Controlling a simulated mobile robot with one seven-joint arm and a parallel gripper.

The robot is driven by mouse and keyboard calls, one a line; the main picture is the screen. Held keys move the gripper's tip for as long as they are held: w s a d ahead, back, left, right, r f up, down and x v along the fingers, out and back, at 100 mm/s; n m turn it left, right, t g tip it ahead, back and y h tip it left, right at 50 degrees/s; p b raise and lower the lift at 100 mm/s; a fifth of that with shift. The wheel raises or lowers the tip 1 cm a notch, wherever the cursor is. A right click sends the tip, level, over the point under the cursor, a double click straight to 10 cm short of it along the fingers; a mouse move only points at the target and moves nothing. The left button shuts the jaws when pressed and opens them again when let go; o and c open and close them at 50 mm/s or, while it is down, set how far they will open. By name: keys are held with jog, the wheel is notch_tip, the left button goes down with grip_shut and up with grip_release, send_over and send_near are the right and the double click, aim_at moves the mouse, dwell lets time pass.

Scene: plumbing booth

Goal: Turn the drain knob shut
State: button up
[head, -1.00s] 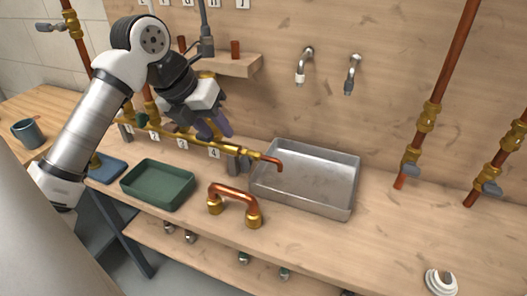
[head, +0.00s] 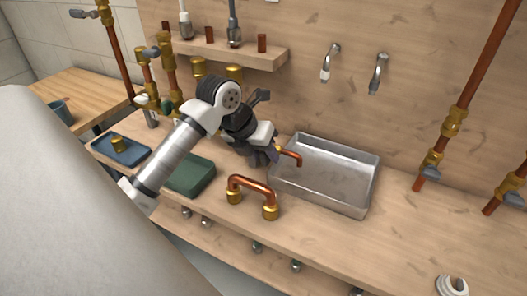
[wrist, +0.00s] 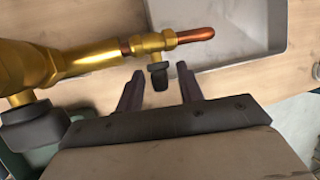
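A small dark knob (wrist: 159,78) hangs under a brass valve (wrist: 150,44) near the end of the brass pipe run, just before a copper spout (wrist: 194,36); I take it as the drain knob. The spout also shows in the head view (head: 290,158), pointing over the metal basin (head: 345,205). My gripper (wrist: 160,72) is open, with a purple-grey finger on each side of the knob. No contact with either finger shows. In the head view my gripper (head: 268,155) is low beside the basin's left wall and hides the knob.
A larger brass valve with a dark handle (wrist: 35,125) is close at left in the wrist view. A copper U-shaped pipe (head: 252,184) stands on the bench in front. A green tray (head: 190,176) and blue tray (head: 121,152) are to the left. A shelf (head: 230,51) is above.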

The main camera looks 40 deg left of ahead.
jog(key=shift+w+f, duration=0.1)
jog(key=shift+f, duration=0.05)
jog(key=shift+c, duration=0.3)
jog(key=c, duration=0.7)
jog(key=y+b, duration=0.1)
jog(key=b, duration=0.2)
jog(key=shift+d+f, duration=0.1)
jog(key=shift+f, duration=0.2)
jog(key=shift+g+y+b, duration=0.3)
jog(key=shift+y+b, duration=0.3)
jog(key=shift+b, duration=0.6)
jog(key=shift+d+r+m+y+b, duration=0.1)
jog(key=shift+r+m+y+b, duration=0.15)
jog(key=shift+m+y+b, duration=0.05)
jog(key=shift+r, duration=0.1)
jog(key=o, duration=0.8)
jog(key=shift+c, duration=0.2)
